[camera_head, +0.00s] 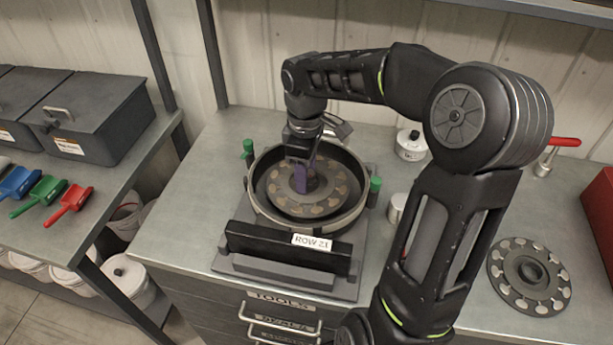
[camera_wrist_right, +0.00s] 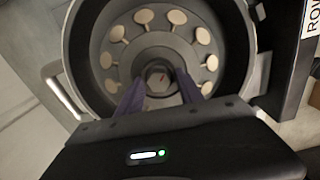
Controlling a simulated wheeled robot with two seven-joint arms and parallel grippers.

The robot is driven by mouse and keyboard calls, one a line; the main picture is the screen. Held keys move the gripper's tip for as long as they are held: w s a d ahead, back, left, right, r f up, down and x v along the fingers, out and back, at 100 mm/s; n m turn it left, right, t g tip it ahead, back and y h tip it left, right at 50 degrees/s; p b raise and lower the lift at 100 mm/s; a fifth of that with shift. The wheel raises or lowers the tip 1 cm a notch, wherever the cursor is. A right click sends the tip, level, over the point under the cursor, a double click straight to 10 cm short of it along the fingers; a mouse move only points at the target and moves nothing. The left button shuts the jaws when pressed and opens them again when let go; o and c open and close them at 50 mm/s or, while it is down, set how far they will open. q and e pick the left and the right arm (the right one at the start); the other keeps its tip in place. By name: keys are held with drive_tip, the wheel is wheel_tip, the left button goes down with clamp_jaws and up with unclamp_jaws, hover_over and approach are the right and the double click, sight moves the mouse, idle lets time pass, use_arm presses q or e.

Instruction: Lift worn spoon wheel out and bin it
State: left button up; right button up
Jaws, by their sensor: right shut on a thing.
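The spoon wheel (camera_head: 281,192), a grey disc with a ring of tan spoons, sits level inside the round dark housing (camera_head: 254,203) of the seed meter. It also shows in the right wrist view (camera_wrist_right: 189,50) within the housing's dark rim. My right gripper (camera_head: 305,180) reaches down over the middle of the wheel. Its purple fingers, seen in the right wrist view (camera_wrist_right: 160,85), are shut on the wheel's central hub (camera_wrist_right: 160,78). The fingers and wrist hide part of the wheel in the head view. My left gripper is not in view.
A second spoon disc (camera_head: 526,280), darker, lies on the bench at right. A white lidded pot (camera_head: 411,146) and a small metal cylinder (camera_head: 397,208) stand right of the meter. The black ROW 21 bar (camera_head: 260,240) edges its front. White buckets (camera_head: 128,280) stand low at left.

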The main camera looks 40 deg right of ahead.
wheel_tip(320, 180, up, 10)
drive_tip(key=shift+f+b, duration=0.15)
drive_tip(key=shift+b, duration=0.3)
idle(0.4)
wheel_tip(320, 180, up, 7)
drive_tip(key=p, duration=0.7)
idle(0.4)
idle(0.4)
